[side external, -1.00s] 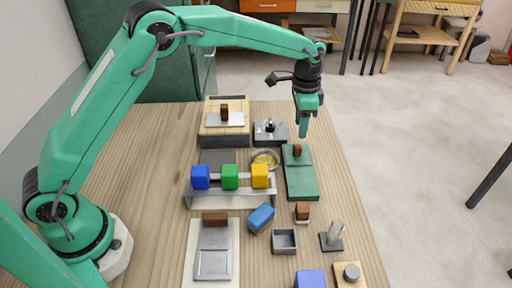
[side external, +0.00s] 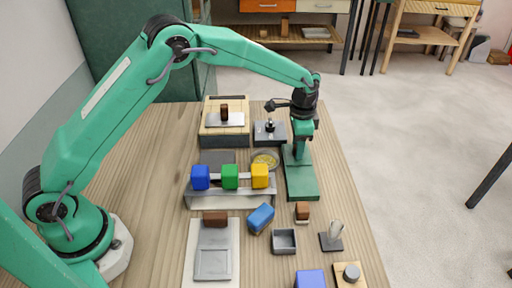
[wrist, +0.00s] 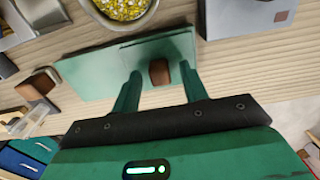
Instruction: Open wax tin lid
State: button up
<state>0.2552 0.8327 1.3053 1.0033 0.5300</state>
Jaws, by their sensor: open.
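The wax tin appears to be the long green box (side external: 303,188) at the table's right side. Its lid (wrist: 150,48) carries a brown knob (wrist: 159,72). In the side view my gripper (side external: 299,157) is directly over the tin's far half and hides the knob. In the wrist view my gripper (wrist: 161,72) is open, with one finger on each side of the knob. Gaps show between the knob and both fingers. The lid looks flat on the tin. I cannot tell how far the fingertips are above it.
A bowl of yellow pellets (side external: 265,159) stands close to the tin's left. A rack (side external: 228,200) bears blue, green and yellow blocks. A grey plate with a black knob (side external: 269,130) is behind. A brown block (side external: 302,211) and a blue block (side external: 261,217) lie in front.

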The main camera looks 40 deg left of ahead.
jog(key=shift+f, duration=0.1)
grip_shut()
jog(key=shift+s+d, duration=0.1)
jog(key=s+d, duration=0.5)
jog(key=shift+s+d, duration=0.2)
jog(key=shift+d, duration=0.1)
grip_release()
